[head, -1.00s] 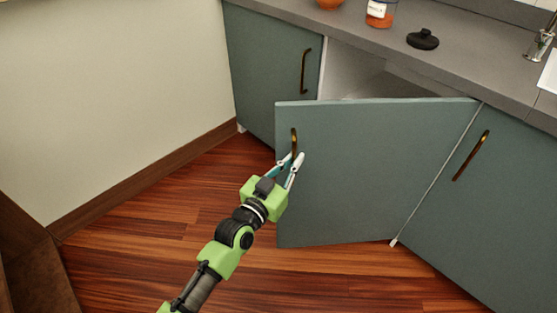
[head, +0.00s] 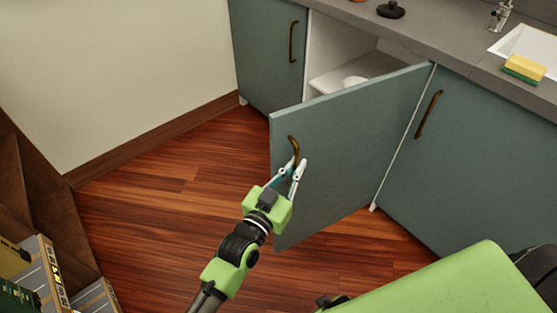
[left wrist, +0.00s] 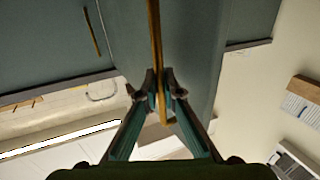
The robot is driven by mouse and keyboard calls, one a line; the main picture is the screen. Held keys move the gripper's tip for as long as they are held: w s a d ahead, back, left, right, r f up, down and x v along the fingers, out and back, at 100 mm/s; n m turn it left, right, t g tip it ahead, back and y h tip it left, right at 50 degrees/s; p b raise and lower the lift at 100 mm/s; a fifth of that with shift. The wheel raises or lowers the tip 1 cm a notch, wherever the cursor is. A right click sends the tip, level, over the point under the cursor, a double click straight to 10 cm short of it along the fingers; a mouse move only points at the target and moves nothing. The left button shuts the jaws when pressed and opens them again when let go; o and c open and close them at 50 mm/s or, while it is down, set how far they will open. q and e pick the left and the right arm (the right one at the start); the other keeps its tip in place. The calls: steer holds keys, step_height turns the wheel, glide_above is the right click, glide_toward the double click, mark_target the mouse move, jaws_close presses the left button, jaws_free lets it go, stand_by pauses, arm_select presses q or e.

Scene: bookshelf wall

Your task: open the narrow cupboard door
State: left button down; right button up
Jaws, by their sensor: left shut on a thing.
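The narrow cupboard door (head: 345,145) is a blue-green panel, swung well open and hinged on its right side. Its brass handle (head: 294,146) is near the free left edge. My left gripper (head: 291,172) is shut on the handle's lower part. The left wrist view shows the handle (left wrist: 155,45) running between the fingertips of my left gripper (left wrist: 161,92). Behind the door, the white cupboard inside (head: 335,60) shows, with a white dish (head: 355,81) on a shelf, partly hidden by the door. My right gripper is not in view.
A closed door (head: 265,50) stands left of the opening and another (head: 460,155) right of it. The counter (head: 440,40) holds a black lid (head: 391,9), a sponge (head: 525,69) and a sink. Wooden floor (head: 150,210) is clear left of the door; a bookshelf (head: 35,215) is at far left.

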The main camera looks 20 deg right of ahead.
arm_select(q)
steer(key=shift+s+d+r, duration=0.15)
steer(key=shift+s, duration=0.35)
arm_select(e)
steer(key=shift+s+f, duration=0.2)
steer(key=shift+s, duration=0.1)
arm_select(q)
steer(key=c, duration=2.2)
jaws_free()
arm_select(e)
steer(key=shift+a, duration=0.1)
arm_select(q)
steer(key=v, duration=0.7)
steer(key=shift+s, duration=0.15)
